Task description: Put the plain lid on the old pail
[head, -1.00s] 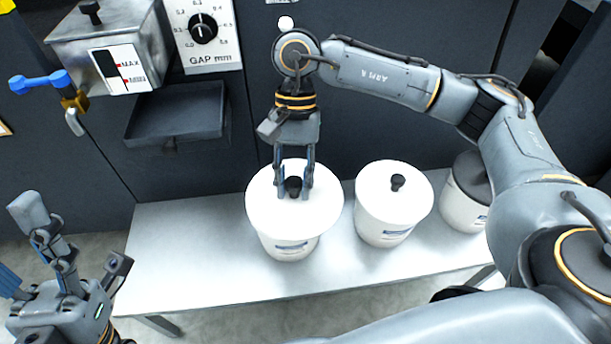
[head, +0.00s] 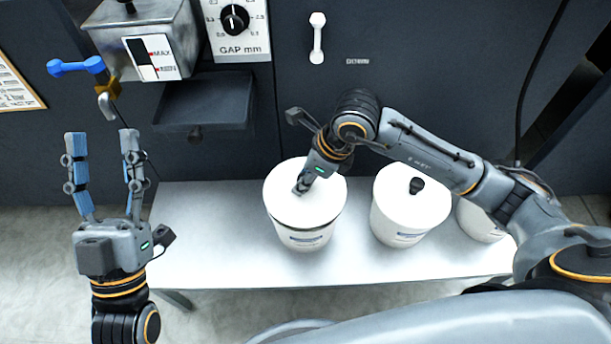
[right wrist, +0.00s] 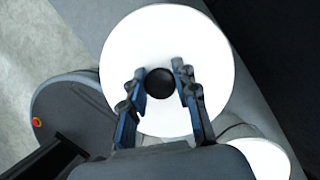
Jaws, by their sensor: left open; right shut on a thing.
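A plain white lid (head: 325,200) with a black knob (right wrist: 159,83) lies over the leftmost white pail (head: 303,239) on the bench. My right gripper (head: 304,186) is shut on the knob, its fingers on either side of it in the right wrist view. A thin dark line shows between the lid's front edge and the pail; I cannot tell whether the lid is fully seated. My left gripper (head: 101,160) is open and empty, pointing up, left of the bench. I cannot tell from any label which pail is the old one.
A second white pail (head: 397,225) with a white lid and black knob stands to the right. A third pail (head: 478,222) is partly hidden by my right arm. The grey bench (head: 210,240) is clear at its left. A dark tray (head: 205,103) juts from the machine behind.

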